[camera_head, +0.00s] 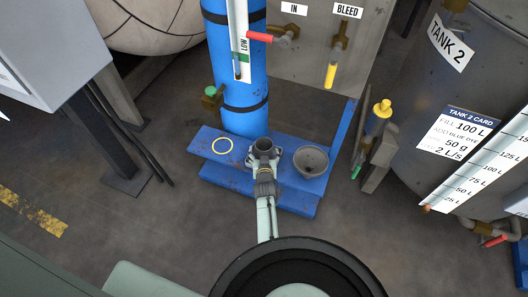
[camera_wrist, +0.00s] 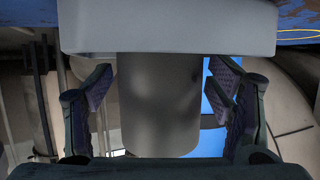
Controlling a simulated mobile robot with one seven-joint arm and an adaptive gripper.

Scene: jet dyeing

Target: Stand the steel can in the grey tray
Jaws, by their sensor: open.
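The steel can (camera_head: 264,145) is a grey open-topped cylinder with a dark inside, upright over the blue platform in the head view. In the wrist view the can (camera_wrist: 160,105) is between my fingers. My gripper (camera_wrist: 160,108) is open, with a gap on each side of the can. A broad grey block with rounded corners, apparently the grey tray (camera_wrist: 165,30), crosses the top of the wrist view and hides one end of the can. The can appears to stand in it; its base and contact are hidden. My gripper (camera_head: 264,170) is on the near side of the can in the head view.
The blue platform (camera_head: 215,172) carries a yellow ring (camera_head: 222,145) left of the can and a grey bowl (camera_head: 311,160) close on its right. A blue column (camera_head: 240,80) rises behind. A red-handled valve (camera_head: 270,38) hangs above.

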